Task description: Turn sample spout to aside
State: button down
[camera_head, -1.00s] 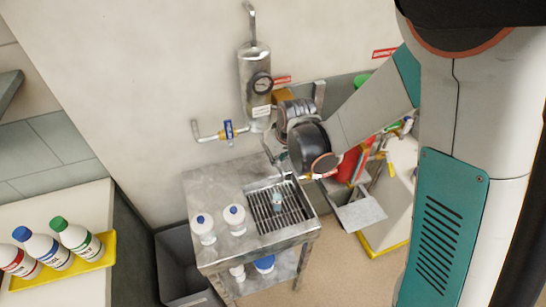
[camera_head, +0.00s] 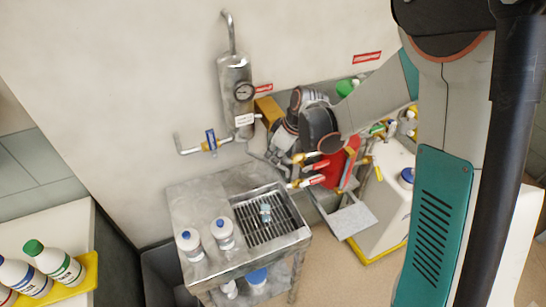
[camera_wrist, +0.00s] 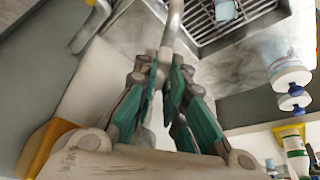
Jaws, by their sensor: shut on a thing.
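In the wrist view, the sample spout (camera_wrist: 173,22) is a grey metal pipe running up from between my fingers. My gripper (camera_wrist: 167,68) is shut on it, with green-sided fingers on both sides. In the head view, my gripper (camera_head: 268,158) is small and dark, beside the metal sample cylinder (camera_head: 234,90) and above the back of the sink. The spout's outline there is hard to separate from my fingers. A small bottle (camera_head: 265,212) stands on the sink grate (camera_head: 255,226); it also shows in the wrist view (camera_wrist: 225,10).
Two white bottles with blue caps (camera_head: 222,234) stand on the steel bench (camera_head: 183,205). A blue-handled valve (camera_head: 211,140) is on the wall pipe. Red-handled valves (camera_head: 313,181) are right of my gripper. Several bottles stand on a yellow tray (camera_head: 85,272) at left.

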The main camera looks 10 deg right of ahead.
jog(key=c, duration=1.6)
grip_release()
jog(key=shift+c, duration=0.2)
jog(key=v, duration=1.2)
jog(key=shift+c, duration=0.3)
